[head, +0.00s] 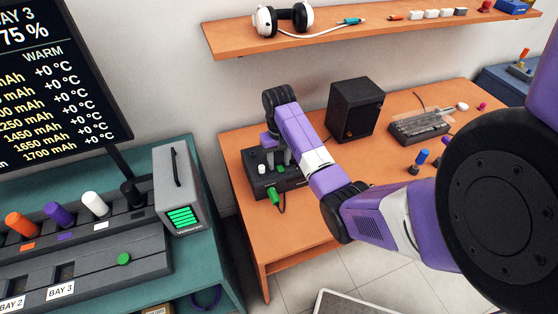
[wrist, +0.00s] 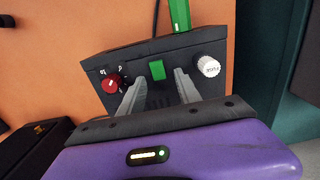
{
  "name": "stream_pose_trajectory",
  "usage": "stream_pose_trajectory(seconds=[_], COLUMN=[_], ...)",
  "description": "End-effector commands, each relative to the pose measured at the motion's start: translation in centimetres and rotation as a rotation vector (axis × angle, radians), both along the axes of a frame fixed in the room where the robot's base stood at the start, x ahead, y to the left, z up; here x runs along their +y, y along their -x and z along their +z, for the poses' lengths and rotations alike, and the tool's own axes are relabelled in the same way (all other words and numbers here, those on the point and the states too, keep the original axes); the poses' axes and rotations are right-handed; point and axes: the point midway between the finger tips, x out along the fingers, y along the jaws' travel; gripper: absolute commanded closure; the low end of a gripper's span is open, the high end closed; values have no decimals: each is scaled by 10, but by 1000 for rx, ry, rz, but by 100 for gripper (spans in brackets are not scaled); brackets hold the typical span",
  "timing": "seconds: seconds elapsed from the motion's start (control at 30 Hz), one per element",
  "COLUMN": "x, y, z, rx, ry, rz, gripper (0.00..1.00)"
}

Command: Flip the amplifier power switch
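The amplifier (head: 284,184) is a small dark box on the orange table at its left end, and it also shows in the wrist view (wrist: 182,52). In the wrist view its face carries a green switch (wrist: 157,70), a red knob (wrist: 111,84) at left and a white knob (wrist: 207,66) at right. My gripper (wrist: 160,84) is over the amplifier with its two grey fingers apart, one on each side below the green switch. Whether the fingertips touch the amplifier is unclear. In the head view my gripper (head: 275,160) partly covers the amplifier.
A green plug (head: 273,195) with a cable sits at the amplifier's front. A black speaker (head: 355,110) and a keyboard-like device (head: 420,127) stand farther right on the orange table (head: 275,240). A shelf (head: 370,33) hangs above. A teal bench (head: 215,265) stands left across a gap.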

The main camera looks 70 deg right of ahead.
Motion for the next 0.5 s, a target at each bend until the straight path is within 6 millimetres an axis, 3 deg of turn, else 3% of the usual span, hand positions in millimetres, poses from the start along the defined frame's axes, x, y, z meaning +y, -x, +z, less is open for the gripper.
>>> stream_pose_trajectory(seconds=[0.07,0.2,0.27,0.5], x=[0,0,0,1], y=[0,0,0,0], z=[0,0,0,2], rx=[0,0,0,-10], ry=[0,0,0,10], rz=[0,0,0,0], gripper=[64,91,100,100])
